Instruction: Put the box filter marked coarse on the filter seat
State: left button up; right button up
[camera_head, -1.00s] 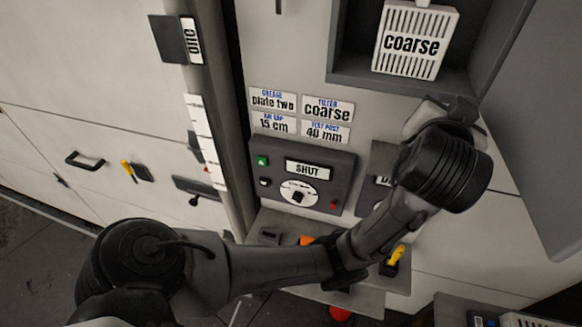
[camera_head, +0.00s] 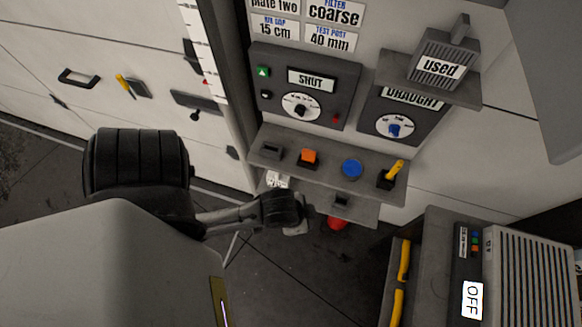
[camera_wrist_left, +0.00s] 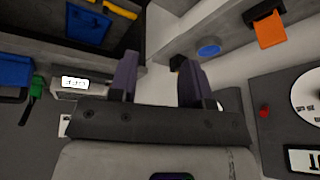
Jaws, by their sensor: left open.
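The coarse filter is not in view in either current frame. A label plate reading FILTER coarse (camera_head: 335,12) is on the panel. A grey slatted box filter marked used (camera_head: 443,66) stands on a small ledge (camera_head: 420,87) above the DRAUGHT panel, with a handle on top. My left gripper is low, by the underside of the button shelf, left of and below the used filter. Its two fingers (camera_wrist_left: 159,80) show apart and empty in the left wrist view. My right gripper is not in view.
The button shelf (camera_head: 330,175) carries an orange button (camera_head: 309,157), a blue button (camera_head: 352,168) and a yellow lever (camera_head: 392,174). The SHUT dial panel (camera_head: 303,88) is above it. A slatted machine marked OFF (camera_head: 471,299) stands at the lower right.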

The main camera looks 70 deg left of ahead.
pick_arm(q)
jog(key=shift+s+d+f+g+h, duration=0.1)
jog(key=shift+s+f+g, duration=0.1)
jog(key=shift+s, duration=0.4)
jog(key=shift+s+d+f+g+h, duration=0.15)
jog(key=shift+s+f, duration=0.1)
jog(key=shift+s, duration=0.3)
jog(key=shift+s+d+f+g+h, duration=0.1)
jog(key=shift+s+f, duration=0.1)
jog(key=shift+s, duration=0.4)
jog(key=shift+c, duration=0.2)
